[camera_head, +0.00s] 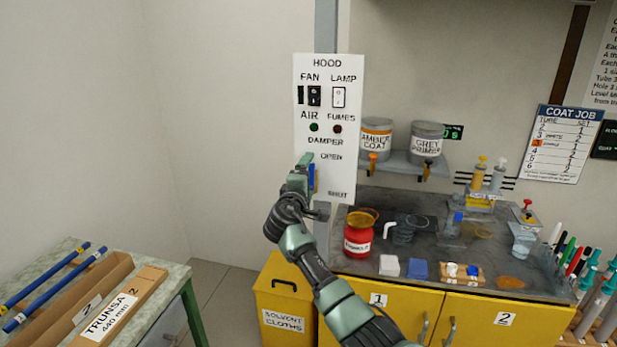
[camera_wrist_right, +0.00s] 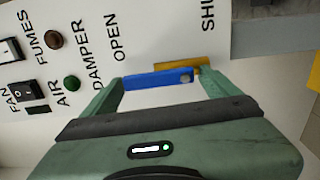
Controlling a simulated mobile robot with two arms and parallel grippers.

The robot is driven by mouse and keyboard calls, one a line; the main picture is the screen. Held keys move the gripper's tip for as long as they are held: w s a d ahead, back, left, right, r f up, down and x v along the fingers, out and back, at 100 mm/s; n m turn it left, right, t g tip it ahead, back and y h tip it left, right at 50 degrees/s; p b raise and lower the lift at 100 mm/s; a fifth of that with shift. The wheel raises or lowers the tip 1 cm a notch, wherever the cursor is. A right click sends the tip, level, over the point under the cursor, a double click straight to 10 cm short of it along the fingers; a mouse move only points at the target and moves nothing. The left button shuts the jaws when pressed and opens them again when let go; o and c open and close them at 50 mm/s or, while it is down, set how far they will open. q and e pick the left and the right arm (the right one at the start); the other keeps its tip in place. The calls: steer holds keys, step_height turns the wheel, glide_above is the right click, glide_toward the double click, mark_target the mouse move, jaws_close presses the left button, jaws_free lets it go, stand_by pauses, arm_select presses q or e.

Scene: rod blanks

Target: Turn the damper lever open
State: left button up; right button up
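The damper lever (camera_wrist_right: 158,78) is a blue bar on the white hood panel (camera_head: 346,120). In the wrist view it runs from a round grey pivot at its right end leftward, towards the DAMPER and OPEN side, away from SHUT. In the head view only a strip of the lever (camera_head: 311,179) shows beside my right gripper (camera_head: 304,166). My right gripper in the wrist view (camera_wrist_right: 160,88) has its fingers wide apart, one near each end of the lever. Whether either finger touches it I cannot tell. My left gripper is out of view.
A yellow piece (camera_wrist_right: 184,65) lies behind the lever's pivot end. The green AIR light (camera_head: 314,127) and dark red FUMES light (camera_head: 338,129) sit above. A cluttered bench (camera_head: 450,235) stands right, with a yellow solvent-cloths bin (camera_head: 284,295) beside it. A rod table (camera_head: 60,262) stands left.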

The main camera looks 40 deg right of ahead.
stand_by(0.3)
steer(key=b+v, duration=0.2)
steer(key=v, duration=0.5)
steer(key=shift+s+a, duration=0.25)
steer(key=shift+a, duration=0.05)
steer(key=shift+f, duration=0.15)
